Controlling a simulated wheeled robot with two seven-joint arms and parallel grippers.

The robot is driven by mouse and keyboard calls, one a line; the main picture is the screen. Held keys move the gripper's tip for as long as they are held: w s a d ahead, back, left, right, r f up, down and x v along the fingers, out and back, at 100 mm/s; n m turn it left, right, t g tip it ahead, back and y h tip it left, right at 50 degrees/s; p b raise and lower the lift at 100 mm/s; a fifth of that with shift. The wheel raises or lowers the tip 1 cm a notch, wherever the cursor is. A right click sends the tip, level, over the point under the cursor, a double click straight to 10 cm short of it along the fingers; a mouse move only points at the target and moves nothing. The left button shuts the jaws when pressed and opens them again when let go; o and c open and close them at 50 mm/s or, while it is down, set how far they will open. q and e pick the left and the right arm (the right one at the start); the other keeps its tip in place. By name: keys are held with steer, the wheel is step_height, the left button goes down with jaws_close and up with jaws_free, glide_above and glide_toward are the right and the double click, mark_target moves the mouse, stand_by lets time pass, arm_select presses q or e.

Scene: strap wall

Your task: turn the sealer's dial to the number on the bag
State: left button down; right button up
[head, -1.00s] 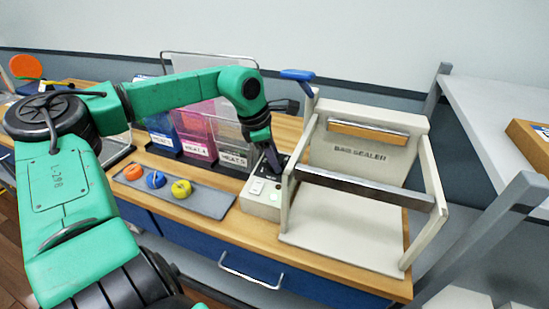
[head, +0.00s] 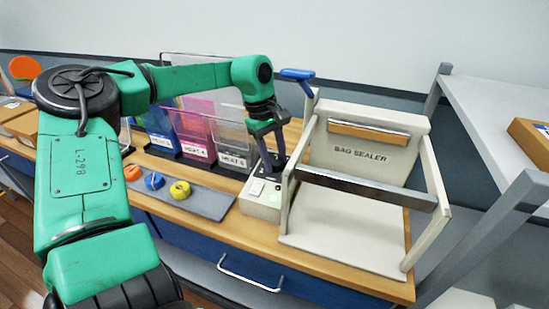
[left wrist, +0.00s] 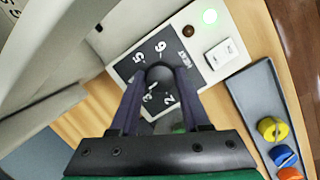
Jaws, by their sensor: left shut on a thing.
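The bag sealer (head: 361,155) is a cream frame with a metal bar, at the right of the bench. Its control box (head: 262,196) stands at its left side. In the left wrist view the dark dial (left wrist: 159,74) sits on a black plate (left wrist: 128,66) with the numbers 5, 6, 2 and 3 readable around it. My left gripper (head: 272,163) points down onto the box; in the wrist view its two fingers (left wrist: 160,80) are shut on the dial from both sides. The dial's pointer is hidden. My right gripper is not in view.
A green light (left wrist: 210,16) and a white switch (left wrist: 222,52) are beside the dial. A grey tray (head: 208,201) holds orange, blue and yellow round pieces. A blue-handled lever (head: 297,75) rises beside my gripper.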

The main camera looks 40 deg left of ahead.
mark_target(277, 158)
arm_select(q)
steer(key=m+g, duration=0.1)
steer(key=m, duration=0.4)
steer(key=shift+m+y, duration=0.3)
steer(key=m+g+y, duration=0.1)
steer(key=m, duration=0.4)
steer(key=shift+w+d+p, duration=0.1)
steer(key=shift+p, duration=0.25)
steer(key=shift+m, duration=0.3)
steer(key=shift+c, duration=1.9)
jaws_free()
steer(key=r, duration=0.7)
steer(key=shift+w+a+r+b, duration=0.2)
steer(key=shift+w+b, duration=0.1)
steer(key=shift+w, duration=0.1)
